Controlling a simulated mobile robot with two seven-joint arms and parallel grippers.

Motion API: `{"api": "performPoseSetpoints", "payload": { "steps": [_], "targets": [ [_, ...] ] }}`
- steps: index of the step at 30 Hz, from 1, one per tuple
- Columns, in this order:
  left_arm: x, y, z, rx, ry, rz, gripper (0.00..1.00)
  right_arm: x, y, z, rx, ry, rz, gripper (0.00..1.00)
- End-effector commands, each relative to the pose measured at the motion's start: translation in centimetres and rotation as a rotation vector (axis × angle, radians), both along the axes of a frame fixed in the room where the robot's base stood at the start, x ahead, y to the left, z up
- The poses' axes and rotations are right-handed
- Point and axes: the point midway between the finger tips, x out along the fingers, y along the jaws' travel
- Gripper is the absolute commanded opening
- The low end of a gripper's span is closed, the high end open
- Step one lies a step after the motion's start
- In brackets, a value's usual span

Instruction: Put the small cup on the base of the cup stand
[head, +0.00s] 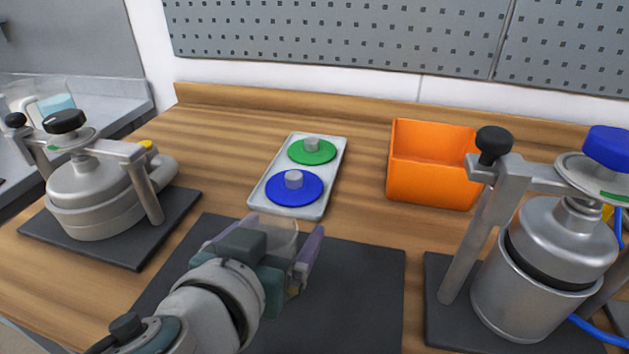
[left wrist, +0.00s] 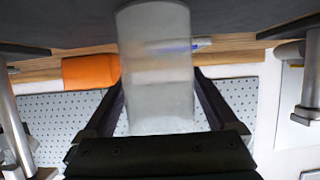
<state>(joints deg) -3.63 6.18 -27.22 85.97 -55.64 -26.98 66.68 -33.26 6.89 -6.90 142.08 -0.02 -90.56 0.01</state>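A small translucent cup (head: 277,237) is between the fingers of my left gripper (head: 284,248), over the dark mat (head: 365,262) at the front middle. In the left wrist view the cup (left wrist: 157,75) fills the space between the two dark fingers (left wrist: 160,108), which press against its sides. I cannot tell whether its bottom touches the mat. Two clamp-like stands are in view. The left one (head: 97,187) holds a low silver vessel, and the right one (head: 545,250) holds a tall silver canister. I cannot tell which is the cup stand. My right gripper is not in view.
A light tray (head: 262,196) behind the mat carries a green lid (head: 328,156) and a blue lid (head: 307,192). An orange bin (head: 430,185) stands at the back right. A pegboard (head: 340,30) covers the wall. The wood between tray and bin is clear.

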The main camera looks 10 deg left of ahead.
Motion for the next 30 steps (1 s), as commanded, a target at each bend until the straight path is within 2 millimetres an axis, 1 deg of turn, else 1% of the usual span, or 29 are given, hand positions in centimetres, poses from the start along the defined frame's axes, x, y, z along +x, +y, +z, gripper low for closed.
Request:
{"api": "performPoseSetpoints", "payload": {
  "steps": [1, 2, 18, 26, 30],
  "targets": [
    [0.0, 0.0, 0.0, 0.000, 0.000, 0.000, 0.86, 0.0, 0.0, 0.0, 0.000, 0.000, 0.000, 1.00],
    [0.0, 0.0, 0.0, 0.000, 0.000, 0.000, 0.83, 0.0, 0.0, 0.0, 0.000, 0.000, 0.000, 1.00],
    [0.0, 0.0, 0.0, 0.000, 0.000, 0.000, 0.23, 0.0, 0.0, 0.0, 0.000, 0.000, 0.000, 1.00],
    [0.0, 0.0, 0.2, 0.000, 0.000, 0.000, 0.23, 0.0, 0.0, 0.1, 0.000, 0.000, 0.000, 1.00],
    [0.0, 0.0, 1.3, -0.001, -0.001, 0.000, 0.23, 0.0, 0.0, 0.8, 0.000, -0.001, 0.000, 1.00]
  ]
}}
